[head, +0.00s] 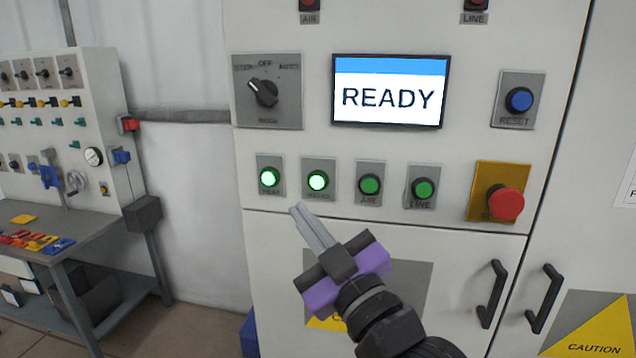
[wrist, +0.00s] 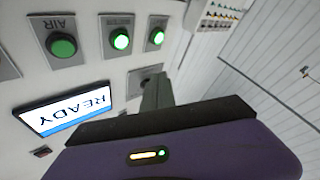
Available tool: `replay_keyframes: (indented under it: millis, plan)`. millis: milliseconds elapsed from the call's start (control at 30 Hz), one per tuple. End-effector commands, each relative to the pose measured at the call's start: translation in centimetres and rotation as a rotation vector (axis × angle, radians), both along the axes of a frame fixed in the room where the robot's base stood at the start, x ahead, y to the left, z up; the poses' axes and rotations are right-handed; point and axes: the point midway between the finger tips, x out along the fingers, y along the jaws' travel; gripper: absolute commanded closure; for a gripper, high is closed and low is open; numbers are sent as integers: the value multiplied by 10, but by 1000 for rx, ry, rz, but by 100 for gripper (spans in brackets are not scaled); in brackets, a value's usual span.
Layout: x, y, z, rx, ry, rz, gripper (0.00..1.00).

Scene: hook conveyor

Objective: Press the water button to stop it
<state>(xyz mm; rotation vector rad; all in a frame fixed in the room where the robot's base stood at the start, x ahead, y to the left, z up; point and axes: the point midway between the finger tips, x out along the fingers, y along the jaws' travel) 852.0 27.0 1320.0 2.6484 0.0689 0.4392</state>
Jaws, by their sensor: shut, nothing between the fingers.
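The water button (head: 317,181) is the second from the left in a row on the white control panel, and it glows bright green. Its label is blurred in the head view. It also shows lit in the wrist view (wrist: 121,40), where the panel appears upside down. My gripper (head: 297,209) is shut and empty, its fingertips pointing up toward the panel, just below and left of the water button in the picture. In the wrist view the fingers (wrist: 156,92) sit below the lit buttons. I cannot tell the exact gap to the panel.
The heat button (head: 269,178) to the left is also lit. The air button (head: 370,184) and line button (head: 423,189) are dark green. A red stop button (head: 505,203), blue reset button (head: 519,99), mode knob (head: 264,92) and READY screen (head: 388,97) are nearby.

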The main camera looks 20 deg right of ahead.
Motion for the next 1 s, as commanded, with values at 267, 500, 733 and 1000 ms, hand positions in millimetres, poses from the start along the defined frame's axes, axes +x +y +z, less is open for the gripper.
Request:
replay_keyframes:
  millis: [267,500,733,1000]
  plan:
    - [20,-15,-1,1,-1,-3,100]
    - [46,-34,-1,1,-1,-3,100]
    - [64,-47,-1,1,-2,-1,100]
    - [70,-52,0,1,0,-1,100]
